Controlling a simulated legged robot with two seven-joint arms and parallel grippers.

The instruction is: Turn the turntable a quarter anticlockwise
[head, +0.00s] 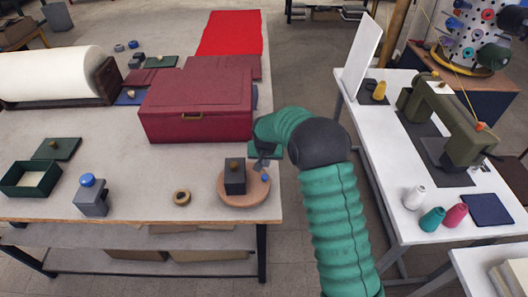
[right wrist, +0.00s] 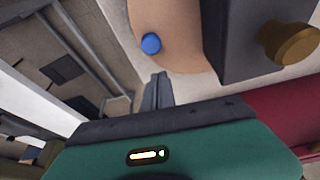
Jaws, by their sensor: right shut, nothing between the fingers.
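The turntable (head: 252,201) is a round tan wooden disc near the front right corner of the left table. A dark grey block (head: 235,182) with a brass knob stands on it, left of centre. A small blue peg (head: 265,178) is near its right edge. In the right wrist view the turntable (right wrist: 181,28), blue peg (right wrist: 151,43) and block (right wrist: 245,35) show close up. My right gripper (head: 263,160) is at the disc's far right side. Its fingers (right wrist: 158,80) are shut and empty, with a small gap in the picture to the peg. My left gripper is out of view.
A dark red box (head: 196,112) stands just behind and left of my right gripper. A wooden ring (head: 181,198) lies left of the turntable. A grey block with a blue knob (head: 91,195) is further left. A white sewing table (head: 398,175) stands right, across a gap.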

